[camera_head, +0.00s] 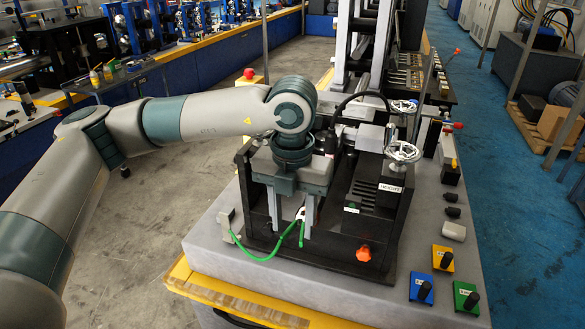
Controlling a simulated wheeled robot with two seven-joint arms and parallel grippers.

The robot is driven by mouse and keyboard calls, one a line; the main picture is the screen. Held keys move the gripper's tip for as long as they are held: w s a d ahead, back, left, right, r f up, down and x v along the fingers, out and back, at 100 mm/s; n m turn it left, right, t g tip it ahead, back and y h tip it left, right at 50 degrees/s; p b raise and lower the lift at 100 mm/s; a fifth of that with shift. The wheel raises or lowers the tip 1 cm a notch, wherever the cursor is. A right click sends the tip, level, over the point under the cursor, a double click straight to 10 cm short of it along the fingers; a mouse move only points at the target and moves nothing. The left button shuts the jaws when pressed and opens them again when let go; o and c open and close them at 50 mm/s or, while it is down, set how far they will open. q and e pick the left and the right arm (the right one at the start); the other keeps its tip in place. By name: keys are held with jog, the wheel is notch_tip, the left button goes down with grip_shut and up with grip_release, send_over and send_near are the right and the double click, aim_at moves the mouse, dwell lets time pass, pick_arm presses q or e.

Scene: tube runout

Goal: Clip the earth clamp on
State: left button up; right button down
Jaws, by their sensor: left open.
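My left arm comes in from the left, and its gripper (290,222) points down over the black machine frame (345,250), with its two fingers apart. A green cable (262,259) runs in a loop from a small grey block (229,222) at the left edge of the bench up to the space by the fingers. A small whitish piece with a bit of red (300,213) shows at the cable's upper end, close to the right finger. It may be the earth clamp; I cannot tell whether the fingers touch it. My right gripper is out of view.
Handwheels (403,152) and an orange knob (363,254) stick out of the machine. Yellow, blue and green switch boxes (467,297) sit at the bench's right front. The grey bench top (330,300) is clear in front of the frame.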

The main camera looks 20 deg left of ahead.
pick_arm(q)
notch_tip(320, 180, up, 14)
jog(key=b, duration=0.3)
jog(key=shift+r+b, duration=0.25)
jog(key=shift+b, duration=0.15)
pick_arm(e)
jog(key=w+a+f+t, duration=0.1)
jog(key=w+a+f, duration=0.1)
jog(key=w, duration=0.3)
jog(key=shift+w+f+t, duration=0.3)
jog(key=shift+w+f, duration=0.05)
pick_arm(q)
jog(key=shift+s+f, duration=0.1)
jog(key=shift+s, duration=0.1)
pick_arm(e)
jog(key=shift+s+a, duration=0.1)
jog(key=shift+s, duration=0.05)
